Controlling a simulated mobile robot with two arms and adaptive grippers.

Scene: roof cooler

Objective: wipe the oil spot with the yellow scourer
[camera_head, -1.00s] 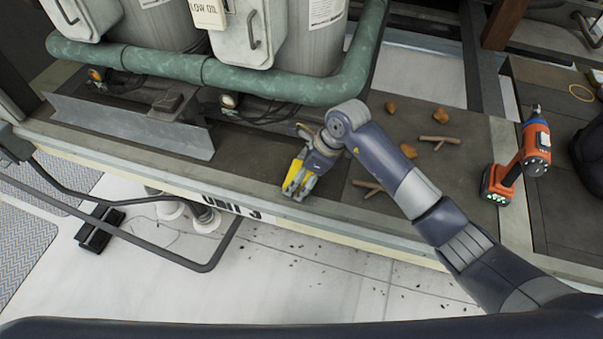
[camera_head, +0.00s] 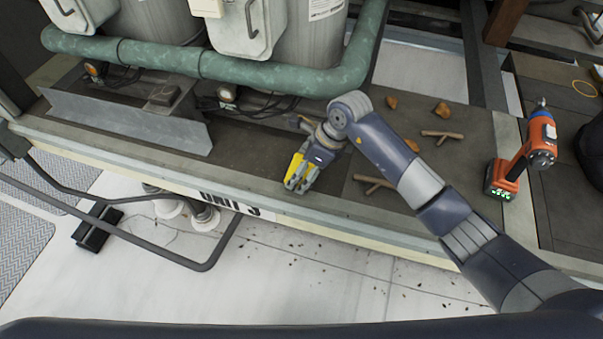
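My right gripper (camera_head: 299,180) reaches in from the right and points down at the dark ledge (camera_head: 250,172). Its fingers are closed around the yellow scourer (camera_head: 293,167), which shows as a yellow strip along their left side. The scourer is at or just above the ledge surface near its front edge; I cannot tell if it touches. I cannot make out a distinct oil spot; the gripper hides part of the dark surface. My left gripper is not in view.
Green pipe (camera_head: 215,67) and grey tanks stand behind the ledge. A metal angle beam (camera_head: 130,125) lies left. Twigs (camera_head: 374,183) and brown lumps (camera_head: 391,102) lie right of the gripper. An orange drill (camera_head: 540,140) stands further right. A black rail (camera_head: 205,266) runs in front.

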